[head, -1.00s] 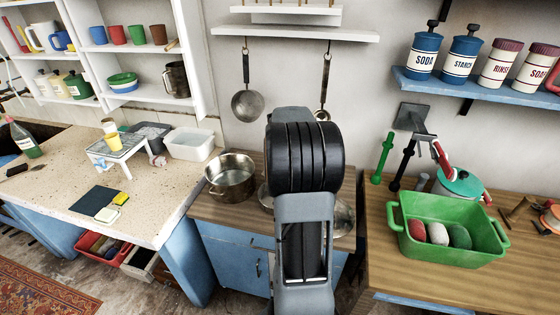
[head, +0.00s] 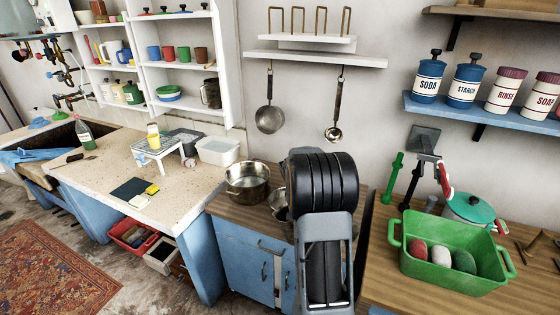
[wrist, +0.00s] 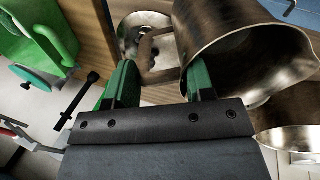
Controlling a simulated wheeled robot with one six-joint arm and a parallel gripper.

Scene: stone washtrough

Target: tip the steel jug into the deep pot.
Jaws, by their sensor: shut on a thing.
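The steel jug (wrist: 235,25) fills the upper right of the wrist view, with its wide mouth showing. My gripper (wrist: 160,78) has its green fingers on either side of the jug's handle and is shut on it. In the head view a bit of the jug (head: 280,207) shows left of my arm, which hides the gripper. The deep pot (head: 247,187) stands on the wooden counter just left of the jug. It also shows in the wrist view (wrist: 285,112), partly behind the jug. I cannot tell how far the jug is tilted.
A round metal dish or lid (wrist: 135,22) lies on the wood by the jug. A green tub (head: 455,275) with several coloured lumps stands on the right counter. A ladle (head: 334,130) and strainer (head: 270,118) hang above. A white basin (head: 218,152) is left of the pot.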

